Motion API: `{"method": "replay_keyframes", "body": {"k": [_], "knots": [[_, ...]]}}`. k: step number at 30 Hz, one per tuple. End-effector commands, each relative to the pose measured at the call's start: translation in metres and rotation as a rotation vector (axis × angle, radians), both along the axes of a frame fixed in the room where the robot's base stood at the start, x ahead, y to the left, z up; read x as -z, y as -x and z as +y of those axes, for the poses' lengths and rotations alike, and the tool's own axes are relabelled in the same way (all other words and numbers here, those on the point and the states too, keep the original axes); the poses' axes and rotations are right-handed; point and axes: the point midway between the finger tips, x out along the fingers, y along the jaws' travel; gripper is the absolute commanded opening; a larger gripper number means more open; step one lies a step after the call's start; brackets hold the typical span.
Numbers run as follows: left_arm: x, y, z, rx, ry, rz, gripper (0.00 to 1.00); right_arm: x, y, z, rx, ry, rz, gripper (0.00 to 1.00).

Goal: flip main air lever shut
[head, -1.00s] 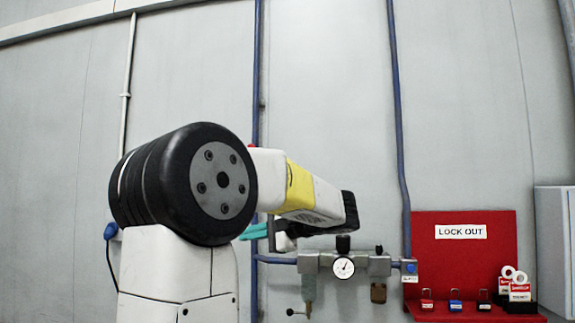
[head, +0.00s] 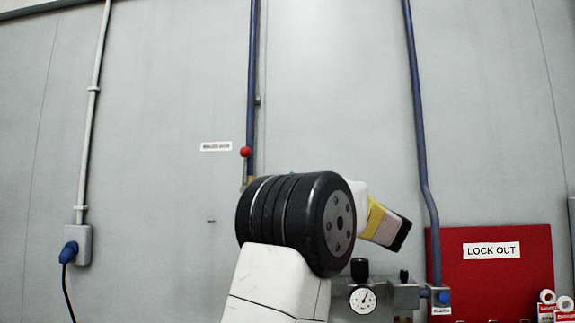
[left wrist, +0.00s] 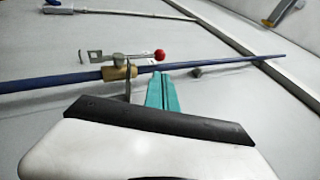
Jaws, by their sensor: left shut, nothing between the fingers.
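The main air lever has a red ball knob (head: 245,152) and stands upright along the blue vertical pipe (head: 252,80), beside a small white label (head: 216,147). In the left wrist view the lever (left wrist: 125,56) lies parallel to the pipe (left wrist: 50,89), with its red knob (left wrist: 160,55) at the right end and a brass valve body (left wrist: 119,73) on the pipe. My left gripper (left wrist: 158,76) has teal fingers, shut and empty, pointing toward the pipe just right of the valve. Whether they touch the pipe is unclear. In the head view my arm hides the gripper and the lower valve.
A pressure gauge (head: 362,300) and regulator sit low on the wall right of my arm. A red LOCK OUT board (head: 540,245) is farther right. A blue plug and socket box (head: 78,242) is on the left.

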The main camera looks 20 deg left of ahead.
Motion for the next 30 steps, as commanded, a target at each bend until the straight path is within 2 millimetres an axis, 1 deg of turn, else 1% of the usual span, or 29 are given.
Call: {"method": "replay_keyframes", "body": {"k": [5, 12, 18, 21, 24, 30], "knots": [[-0.01, -0.001, 0.019, -0.002, 0.002, -0.002, 0.0, 0.0, 0.0, 0.0, 0.0, 0.0, 0.0, 0.36], [-0.034, -0.006, 0.065, -0.005, 0.001, -0.004, 0.0, 0.0, 0.0, 0.0, 0.0, 0.0, 0.0, 0.36], [-0.052, -0.011, 0.098, -0.003, 0.001, -0.001, 0.0, 0.0, 0.0, 0.0, 0.0, 0.0, 0.0, 0.36], [-0.058, -0.013, 0.11, -0.003, 0.001, -0.001, 0.0, 0.0, 0.0, 0.0, 0.0, 0.0, 0.0, 0.36], [-0.062, -0.014, 0.117, -0.001, 0.001, -0.001, 0.0, 0.0, 0.0, 0.0, 0.0, 0.0, 0.0, 0.36], [-0.065, -0.015, 0.122, -0.001, 0.001, 0.0, 0.0, 0.0, 0.0, 0.0, 0.0, 0.0, 0.0, 0.36]]}}
